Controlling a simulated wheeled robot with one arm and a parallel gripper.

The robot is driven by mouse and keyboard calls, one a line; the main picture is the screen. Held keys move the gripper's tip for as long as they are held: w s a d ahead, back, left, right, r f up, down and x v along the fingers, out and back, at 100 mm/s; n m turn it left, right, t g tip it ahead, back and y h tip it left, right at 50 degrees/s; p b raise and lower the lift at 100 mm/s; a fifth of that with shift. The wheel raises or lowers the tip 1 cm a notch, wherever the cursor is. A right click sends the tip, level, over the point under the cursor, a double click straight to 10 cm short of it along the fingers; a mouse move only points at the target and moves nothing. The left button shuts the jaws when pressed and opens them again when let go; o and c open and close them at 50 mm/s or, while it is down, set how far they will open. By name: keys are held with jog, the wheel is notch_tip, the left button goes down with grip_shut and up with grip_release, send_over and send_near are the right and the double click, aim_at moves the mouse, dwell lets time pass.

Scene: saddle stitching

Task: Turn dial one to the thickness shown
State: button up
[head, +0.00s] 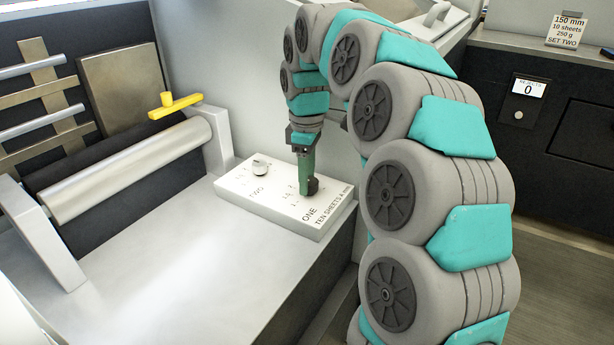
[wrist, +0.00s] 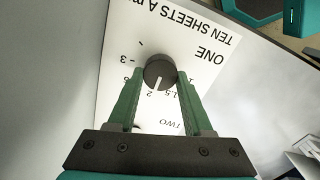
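Dial one is a dark round knob (wrist: 160,72) on a white panel (head: 255,208) marked ONE and TEN SHEETS A mm. Its white pointer line points near the 2 mark in the wrist view, with 1.5 beside it and 3 farther round. The knob also shows in the head view (head: 313,185), partly behind my fingers. My gripper (wrist: 160,76) is at the dial, one green finger on each side of the knob. Narrow gaps seem to show between fingers and knob. A card (head: 567,29) at the upper right reads 150 mm, 10 sheets, 250 g, SET TWO.
Dial two (head: 262,166), a pale knob, sits on the same panel left of my gripper. A roller (head: 125,165) with a yellow handle (head: 175,106) stands at left. A display reading 0 (head: 529,88) is at right. The grey bench top (head: 170,270) is clear.

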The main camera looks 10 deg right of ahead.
grip_shut()
